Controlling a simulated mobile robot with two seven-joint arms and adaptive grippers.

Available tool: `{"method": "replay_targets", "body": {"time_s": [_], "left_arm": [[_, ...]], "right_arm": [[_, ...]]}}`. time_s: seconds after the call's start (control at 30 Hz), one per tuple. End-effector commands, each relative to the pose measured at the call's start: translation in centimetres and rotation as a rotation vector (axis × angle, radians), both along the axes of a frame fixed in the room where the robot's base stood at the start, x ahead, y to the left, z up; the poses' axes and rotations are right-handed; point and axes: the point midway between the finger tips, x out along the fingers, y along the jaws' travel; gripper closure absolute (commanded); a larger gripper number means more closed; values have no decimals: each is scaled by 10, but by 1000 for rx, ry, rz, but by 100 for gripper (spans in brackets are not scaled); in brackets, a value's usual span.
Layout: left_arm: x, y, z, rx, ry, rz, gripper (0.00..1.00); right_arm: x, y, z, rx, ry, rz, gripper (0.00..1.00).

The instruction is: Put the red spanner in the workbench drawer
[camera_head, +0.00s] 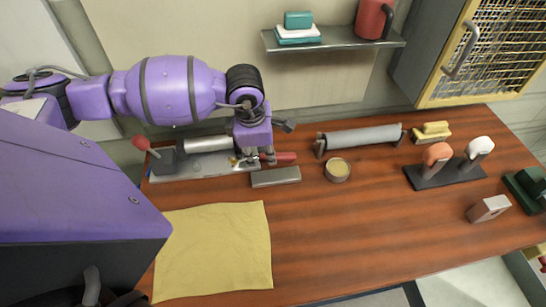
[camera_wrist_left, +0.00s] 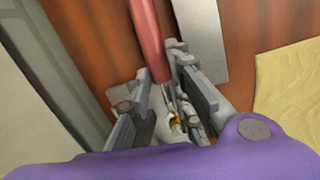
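The red spanner (camera_head: 285,158) lies at the back left of the wooden workbench (camera_head: 330,230), its red handle pointing right. In the left wrist view its red handle (camera_wrist_left: 148,40) runs up between the fingertips. My left gripper (camera_head: 258,157) is low over the bench with its fingers on either side of the spanner. Whether they press on it I cannot tell; the fingers hide the spanner's other end. My right gripper is not in view. A grey edge (camera_head: 370,299) shows below the bench's front; I cannot tell whether it is the drawer.
A metal device with a red-knobbed lever (camera_head: 141,143) stands left of the gripper. A grey block (camera_head: 276,177) and a small round tin (camera_head: 337,169) lie close on the right. A yellow cloth (camera_head: 213,250) covers the front left. The bench's front middle is clear.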

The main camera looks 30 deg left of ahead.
Motion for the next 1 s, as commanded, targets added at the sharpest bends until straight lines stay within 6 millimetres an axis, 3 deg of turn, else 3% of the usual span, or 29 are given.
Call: {"method": "replay_targets", "body": {"time_s": [0.37,0.57,0.73,1.0], "left_arm": [[1,0,1,-1,-1,1,100],[1,0,12,-1,-3,1,100],[-1,-1,36,0,-4,-1,100],[-42,-24,90,0,-5,-4,100]], "right_arm": [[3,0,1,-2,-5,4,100],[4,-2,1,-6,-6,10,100],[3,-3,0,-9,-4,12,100],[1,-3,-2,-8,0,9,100]]}}
